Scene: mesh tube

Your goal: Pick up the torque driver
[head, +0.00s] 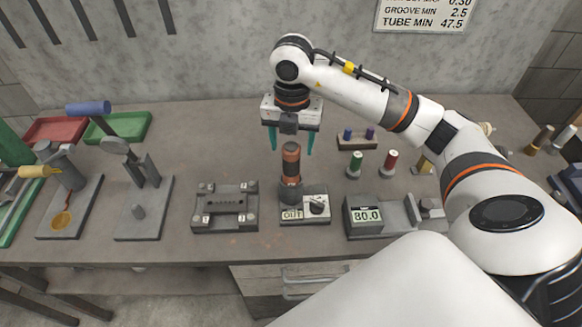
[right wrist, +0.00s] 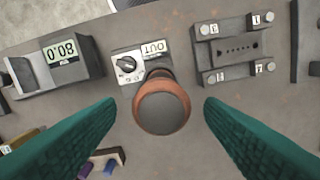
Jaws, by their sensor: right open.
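The torque driver (head: 291,165) stands upright, with an orange and dark grip, at the grey unit marked OUT (head: 304,207). In the right wrist view its round dark top (right wrist: 162,108) with an orange rim shows from above. My right gripper (head: 290,143) is open, with green fingers pointing down above the driver. In the right wrist view the fingers (right wrist: 160,125) stand to either side of the driver's top, with gaps on both sides, so they appear apart from it. My left gripper is not in view.
A small rack (head: 357,142) and coloured spools (head: 391,161) are behind right. Lever presses (head: 143,195) and red and green trays (head: 118,127) are at left.

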